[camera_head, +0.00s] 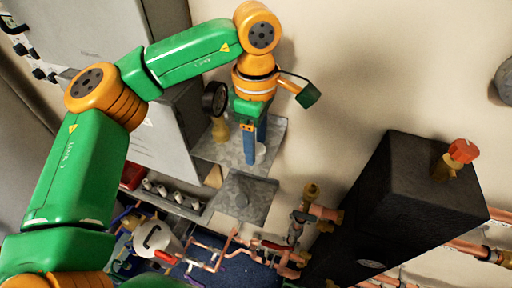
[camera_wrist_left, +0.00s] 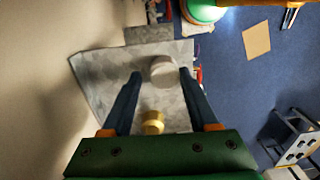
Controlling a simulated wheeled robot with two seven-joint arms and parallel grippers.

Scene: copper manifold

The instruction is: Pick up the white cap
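The white cap (camera_head: 260,152) stands on a grey metal shelf plate (camera_head: 222,153) against the wall. In the left wrist view the white cap (camera_wrist_left: 163,70) appears as a round white piece between the two blue fingertips, nearer the right one. My left gripper (camera_head: 256,150) points down at the cap, and its fingers hide part of it in the head view. In the left wrist view my left gripper (camera_wrist_left: 161,76) is open, with a clear gap between the left finger and the cap. I cannot tell whether the right finger touches it. My right gripper is not in view.
A brass fitting (camera_wrist_left: 152,122) stands on the plate close to the fingers; a black gauge (camera_head: 214,98) is beside the gripper. A grey cabinet (camera_head: 170,130) is to the left, a black box (camera_head: 400,195) to the right. Copper pipes (camera_head: 215,250) lie below.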

